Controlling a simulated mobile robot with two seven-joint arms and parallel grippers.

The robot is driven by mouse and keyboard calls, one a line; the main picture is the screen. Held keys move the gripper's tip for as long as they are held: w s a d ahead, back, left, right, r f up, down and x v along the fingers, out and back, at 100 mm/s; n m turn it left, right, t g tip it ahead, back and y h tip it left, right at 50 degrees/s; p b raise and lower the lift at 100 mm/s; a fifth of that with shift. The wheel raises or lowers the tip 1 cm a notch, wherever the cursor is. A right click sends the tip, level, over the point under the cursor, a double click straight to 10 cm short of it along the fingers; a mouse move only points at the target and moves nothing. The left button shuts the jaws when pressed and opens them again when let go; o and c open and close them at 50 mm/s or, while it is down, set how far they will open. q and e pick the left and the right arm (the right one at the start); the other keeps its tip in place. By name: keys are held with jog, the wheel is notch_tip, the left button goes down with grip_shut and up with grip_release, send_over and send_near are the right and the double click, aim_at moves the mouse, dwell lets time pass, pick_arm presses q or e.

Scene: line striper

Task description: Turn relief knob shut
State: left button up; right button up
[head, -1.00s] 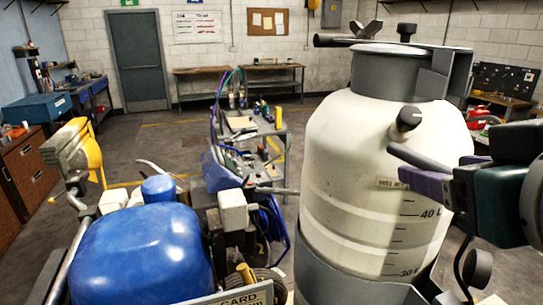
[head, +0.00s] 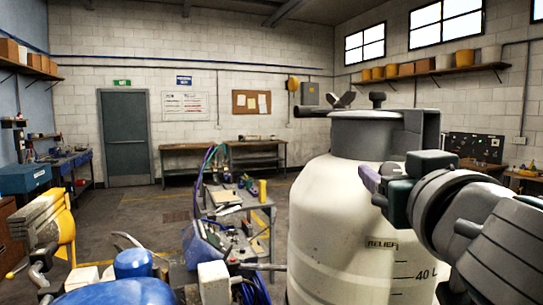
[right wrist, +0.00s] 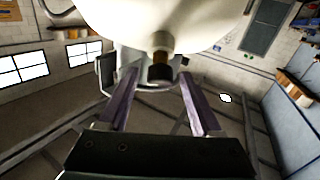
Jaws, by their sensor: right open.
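The cream tank (head: 335,215) stands at centre right in the head view, with a RELIEF label (head: 382,244) and litre marks on its side. The relief knob is hidden behind my right gripper in the head view. In the right wrist view the dark knob (right wrist: 160,74), on a brass stem, sticks out from the tank wall (right wrist: 150,22). My right gripper (head: 370,178) is open, its purple fingers on either side of the knob in the wrist view (right wrist: 158,80). Gaps show between fingers and knob; I see no contact. My left gripper is not in view.
A grey lid with a handle (head: 345,101) tops the tank. A blue-covered machine (head: 132,264) stands at lower left, and a tool cart (head: 240,215) stands behind it. Benches line the walls. Open floor lies at left centre.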

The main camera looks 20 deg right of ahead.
jog(key=shift+w+d, duration=0.15)
jog(key=shift+w, duration=0.2)
jog(key=shift+c, duration=0.4)
grip_shut()
